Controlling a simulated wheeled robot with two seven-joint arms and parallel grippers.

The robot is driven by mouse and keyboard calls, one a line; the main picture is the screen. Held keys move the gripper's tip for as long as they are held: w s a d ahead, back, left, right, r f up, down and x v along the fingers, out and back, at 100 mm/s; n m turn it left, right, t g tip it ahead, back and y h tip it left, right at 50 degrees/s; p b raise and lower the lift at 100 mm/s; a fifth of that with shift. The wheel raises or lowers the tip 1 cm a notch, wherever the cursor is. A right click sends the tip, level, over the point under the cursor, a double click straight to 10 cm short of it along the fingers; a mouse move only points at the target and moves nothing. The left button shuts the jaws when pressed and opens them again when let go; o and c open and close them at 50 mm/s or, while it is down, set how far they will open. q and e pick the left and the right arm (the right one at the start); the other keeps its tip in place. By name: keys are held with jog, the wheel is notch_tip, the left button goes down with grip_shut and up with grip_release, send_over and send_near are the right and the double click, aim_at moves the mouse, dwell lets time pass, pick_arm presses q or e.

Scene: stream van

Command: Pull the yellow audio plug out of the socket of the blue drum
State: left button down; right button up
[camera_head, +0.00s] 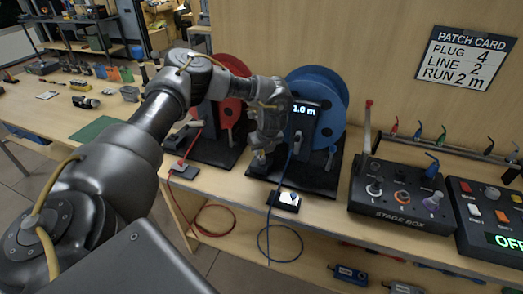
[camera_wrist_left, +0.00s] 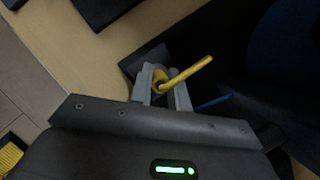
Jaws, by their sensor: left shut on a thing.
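The blue drum (camera_head: 330,88) stands on a dark base on the bench, behind a counter reading 1.0 m. My left gripper (camera_head: 261,158) is low at the left front of this drum's base. In the left wrist view its two fingers (camera_wrist_left: 166,91) are shut on the yellow audio plug (camera_wrist_left: 187,73), whose yellow tail sticks out up and to the right. A dark block (camera_wrist_left: 149,60) lies right behind the plug. The fingers hide the plug's lower end, so I cannot tell how deep it sits in the socket. My right gripper is out of view.
A red drum (camera_head: 231,88) stands to the left, close to my left arm. A stage box (camera_head: 400,213) with several plugs and an upright lever is at the right. A blue cable (camera_head: 266,232) hangs over the bench's front edge. A patch card (camera_head: 464,58) is on the wall.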

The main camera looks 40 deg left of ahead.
pick_arm(q)
jog(key=shift+r, duration=0.3)
jog(key=shift+r+p, duration=0.35)
jog(key=shift+p, duration=0.15)
jog(key=shift+r+p, duration=0.3)
jog(key=shift+r, duration=0.05)
jog(key=shift+r+p, duration=0.3)
jog(key=shift+r, duration=0.15)
jog(key=shift+r+p, duration=1.5)
jog(key=shift+p, duration=0.25)
jog(key=shift+f, duration=0.1)
